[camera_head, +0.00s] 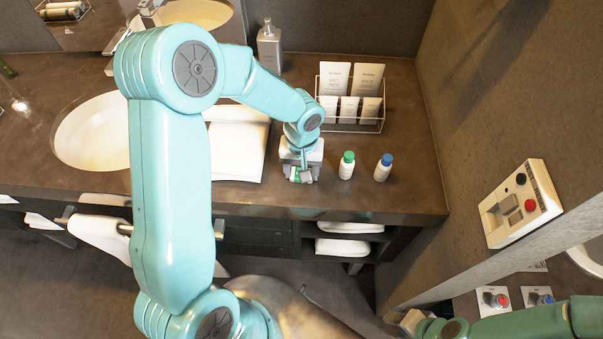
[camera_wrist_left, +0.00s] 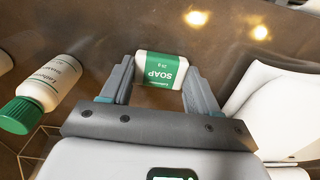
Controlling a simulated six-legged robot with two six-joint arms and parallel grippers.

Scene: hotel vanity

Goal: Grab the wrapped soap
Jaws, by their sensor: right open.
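The wrapped soap (camera_wrist_left: 160,70), a small white and green block marked SOAP, lies between the fingertips of my left gripper (camera_wrist_left: 160,75) in the left wrist view. The fingers flank it closely on both sides; I cannot tell whether they press on it. In the head view my left gripper (camera_head: 301,174) is low over the vanity counter, largely hiding the soap, with a bit of green showing. My right gripper (camera_head: 409,322) is open at the bottom right, away from the counter and partly hidden by its own arm.
A green-capped bottle (camera_head: 347,165) stands close right of my left gripper, with a blue-capped bottle (camera_head: 383,167) beyond. A wire rack (camera_head: 340,127) of tubes is behind. A folded white towel (camera_head: 236,150) lies to the left. The wall (camera_head: 470,110) bounds the counter's right.

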